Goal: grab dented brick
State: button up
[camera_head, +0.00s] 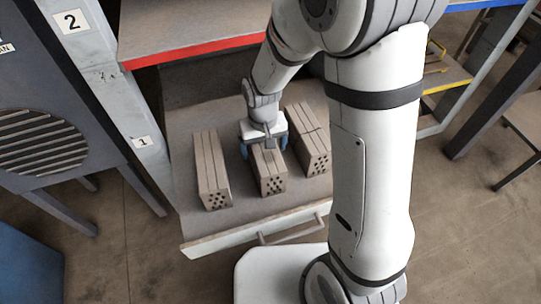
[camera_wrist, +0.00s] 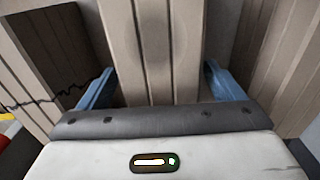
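Three grey-brown hollow bricks lie side by side on a pull-out drawer (camera_head: 190,240). My gripper (camera_head: 265,150) is over the middle brick (camera_head: 272,182), pointing down with one blue finger on each side. In the wrist view the middle brick (camera_wrist: 155,60) runs between the open fingers, with narrow gaps beside it. Its top shows faint rounded shading; I cannot tell for sure if that is a dent. The brick at left in the wrist view (camera_wrist: 40,75) has a jagged dark crack. In the head view the right brick (camera_head: 317,162) has a dark line across it.
The left brick (camera_head: 211,165) stands apart from the middle one. A red-edged shelf (camera_head: 190,50) is above the back of the drawer. A grey post (camera_head: 100,75) with number labels stands at left. My arm hides part of the right side.

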jog(key=c, duration=1.7)
jog(key=shift+c, duration=0.2)
